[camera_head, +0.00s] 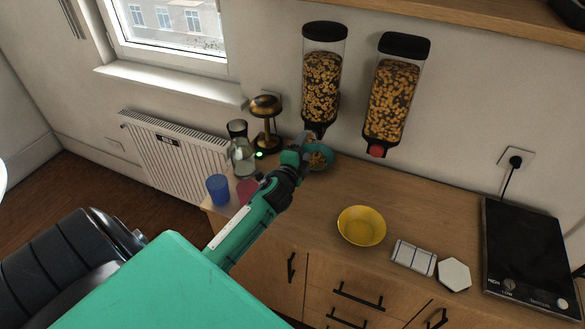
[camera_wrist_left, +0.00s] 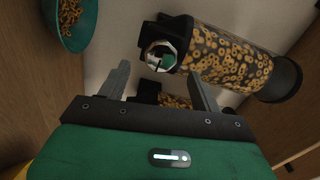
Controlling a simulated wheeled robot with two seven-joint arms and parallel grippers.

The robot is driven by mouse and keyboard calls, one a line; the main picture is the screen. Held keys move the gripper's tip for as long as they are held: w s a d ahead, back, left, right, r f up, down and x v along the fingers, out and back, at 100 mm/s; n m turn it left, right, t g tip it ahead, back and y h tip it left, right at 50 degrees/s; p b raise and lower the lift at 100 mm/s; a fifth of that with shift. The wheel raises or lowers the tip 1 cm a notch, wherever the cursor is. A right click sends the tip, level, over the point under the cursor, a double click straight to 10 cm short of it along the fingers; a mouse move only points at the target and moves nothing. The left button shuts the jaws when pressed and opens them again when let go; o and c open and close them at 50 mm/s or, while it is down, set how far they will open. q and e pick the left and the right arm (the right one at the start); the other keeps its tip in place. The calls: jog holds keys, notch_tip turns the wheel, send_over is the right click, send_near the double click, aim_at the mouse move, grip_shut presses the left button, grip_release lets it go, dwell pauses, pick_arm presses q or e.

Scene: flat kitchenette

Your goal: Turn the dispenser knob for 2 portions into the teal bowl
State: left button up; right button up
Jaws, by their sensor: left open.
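The teal bowl (camera_head: 328,165) stands on the counter under the left dispenser (camera_head: 322,85), partly hidden by my left gripper. It holds some ring-shaped cereal, and it also shows at the top left of the left wrist view (camera_wrist_left: 88,28). In that view the near dispenser (camera_wrist_left: 232,62) lies across the picture, with a round, pale-faced knob (camera_wrist_left: 160,55) at its outlet. My left gripper (camera_head: 310,142) is open in front of the left dispenser's outlet. Its two fingers (camera_wrist_left: 160,88) are apart with nothing gripped, and the knob appears just beyond their tips. My right gripper is not in view.
A second dispenser (camera_head: 391,95) with a red knob (camera_head: 376,151) hangs to the right. A yellow bowl (camera_head: 361,226), a folded cloth (camera_head: 413,258) and a hob (camera_head: 530,255) are on the counter. A blue cup (camera_head: 217,189), a glass carafe (camera_head: 241,155) and a brass lamp (camera_head: 266,120) stand left.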

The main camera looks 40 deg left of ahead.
pick_arm(q)
jog(key=b+v, duration=0.2)
jog(key=v, duration=0.8)
jog(key=shift+s, duration=0.15)
